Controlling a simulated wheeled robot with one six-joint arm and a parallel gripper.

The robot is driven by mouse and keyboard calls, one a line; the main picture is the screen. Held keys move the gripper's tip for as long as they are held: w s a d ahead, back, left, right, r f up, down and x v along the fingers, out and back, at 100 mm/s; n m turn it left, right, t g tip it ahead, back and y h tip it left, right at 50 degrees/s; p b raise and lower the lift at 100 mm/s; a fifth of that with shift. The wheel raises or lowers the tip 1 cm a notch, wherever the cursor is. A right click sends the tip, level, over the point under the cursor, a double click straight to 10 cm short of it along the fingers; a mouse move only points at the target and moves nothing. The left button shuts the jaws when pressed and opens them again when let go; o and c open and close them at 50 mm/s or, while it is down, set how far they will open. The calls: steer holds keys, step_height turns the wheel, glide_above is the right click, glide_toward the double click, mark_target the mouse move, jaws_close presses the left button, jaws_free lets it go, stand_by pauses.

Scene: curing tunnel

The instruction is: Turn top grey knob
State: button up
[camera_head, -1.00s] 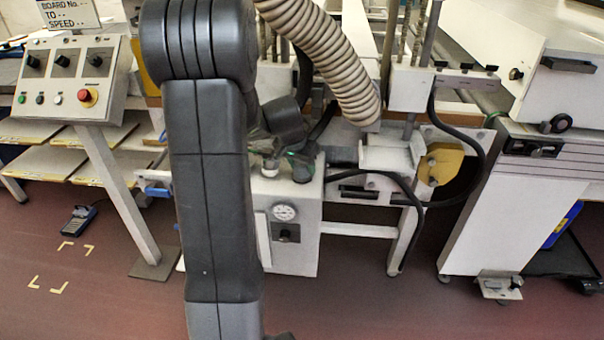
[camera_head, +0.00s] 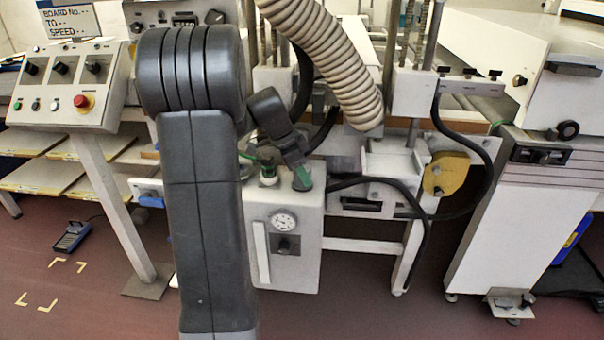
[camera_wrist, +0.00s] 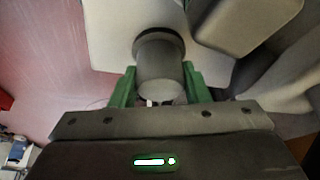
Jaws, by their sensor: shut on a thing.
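The grey knob (camera_wrist: 160,70) is a short round cylinder with a wider dark collar, standing on the pale top face of a white box (camera_wrist: 108,40). My gripper (camera_wrist: 160,86) has its two green fingers on either side of the knob, shut on it. In the head view my gripper (camera_head: 302,178) is at the top of the white box (camera_head: 256,222), towards its right side. There it points down and covers the knob. My upper arm hides part of the box's left side.
A ribbed hose (camera_head: 325,55) hangs close behind. A round gauge (camera_head: 284,222) is on the box front. A control panel (camera_head: 68,82) stands left, and open floor lies in front.

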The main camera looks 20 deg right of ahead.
steer(key=shift+m, duration=0.4)
steer(key=o, duration=1)
steer(key=shift+c, duration=0.2)
steer(key=p+v, duration=0.2)
steer(key=v, duration=1.2)
steer(key=shift+w, duration=0.2)
steer(key=shift+d+f, duration=0.1)
steer(key=shift+d, duration=0.1)
steer(key=b+x, duration=0.1)
steer(key=x, duration=0.5)
steer(key=b+x, duration=0.1)
steer(key=x, duration=0.6)
steer(key=shift+s+f, duration=0.25)
steer(key=shift+f, duration=0.1)
